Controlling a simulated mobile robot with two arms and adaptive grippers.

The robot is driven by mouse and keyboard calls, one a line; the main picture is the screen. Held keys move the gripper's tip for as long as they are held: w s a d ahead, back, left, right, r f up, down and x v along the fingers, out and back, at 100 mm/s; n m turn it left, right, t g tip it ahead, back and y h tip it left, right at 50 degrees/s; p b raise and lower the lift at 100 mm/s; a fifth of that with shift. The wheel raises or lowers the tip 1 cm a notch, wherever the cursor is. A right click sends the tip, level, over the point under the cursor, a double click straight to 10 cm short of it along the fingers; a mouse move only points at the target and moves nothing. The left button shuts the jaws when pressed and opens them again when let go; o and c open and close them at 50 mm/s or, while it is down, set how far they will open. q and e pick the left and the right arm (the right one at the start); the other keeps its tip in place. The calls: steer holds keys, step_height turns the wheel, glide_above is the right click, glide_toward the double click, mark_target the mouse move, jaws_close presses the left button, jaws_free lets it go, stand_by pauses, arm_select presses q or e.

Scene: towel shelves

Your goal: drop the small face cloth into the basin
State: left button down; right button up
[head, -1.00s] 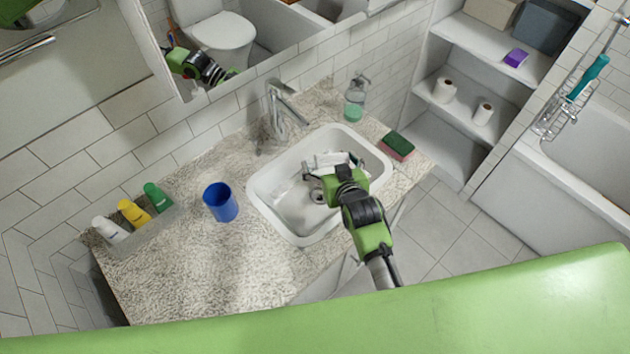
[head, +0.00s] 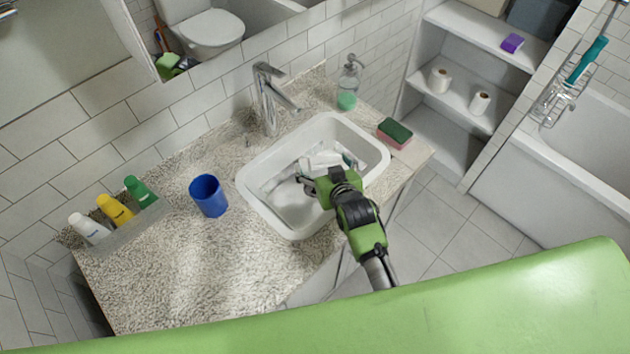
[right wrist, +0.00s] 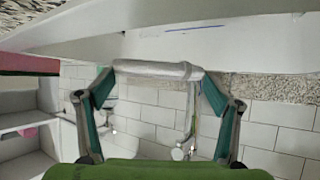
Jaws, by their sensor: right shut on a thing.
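The white basin (head: 262,205) is set into the speckled counter. My right gripper (head: 324,170) is over the basin. It is shut on the small face cloth (head: 322,160), a pale whitish piece between its fingers. In the right wrist view the cloth (right wrist: 155,69) spans from one fingertip to the other as a light grey roll. How far it is above the basin floor is hard to tell. The left gripper is not in view.
The tap (head: 268,98) stands behind the basin, with a soap bottle (head: 348,85) to its right. A sponge (head: 394,133) lies right of the basin. A blue cup (head: 208,196) and a tray of bottles (head: 120,226) stand left. Open shelves (head: 455,108) are at right.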

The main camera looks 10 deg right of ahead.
steer(key=o, duration=1)
steer(key=shift+o, duration=0.2)
steer(key=shift+s, duration=0.1)
steer(key=v, duration=1.2)
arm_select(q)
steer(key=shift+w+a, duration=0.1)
arm_select(e)
steer(key=shift+f, duration=0.1)
